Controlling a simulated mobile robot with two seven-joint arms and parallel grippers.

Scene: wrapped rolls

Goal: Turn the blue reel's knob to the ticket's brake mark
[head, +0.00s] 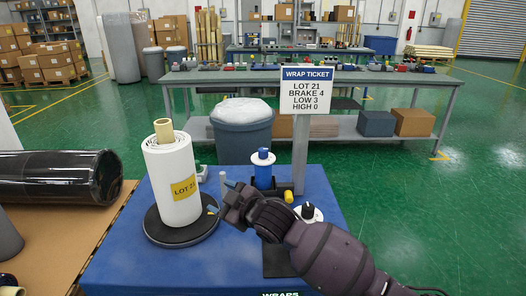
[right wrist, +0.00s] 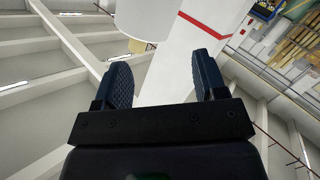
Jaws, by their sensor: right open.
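The blue reel (head: 263,174) stands upright in a dark holder at the back of the blue table. In front of it, a black knob (head: 308,208) sits on a white round dial; its pointing and marks are too small to read. The wrap ticket (head: 307,92) on a post reads LOT 21, BRAKE 4, LOW 3, HIGH 0. My right gripper (head: 219,197) is left of the knob and reel, fingers toward the white roll (head: 172,170) labelled LOT 21. It is open; in the right wrist view (right wrist: 163,80) nothing is gripped. My left gripper is out of view.
The white roll stands on a black turntable (head: 205,228) at the table's left. A yellow cylinder (head: 288,197) is beside the dial, partly behind my arm. A grey bin (head: 242,132) stands behind. A black wrapped roll (head: 60,177) lies at left.

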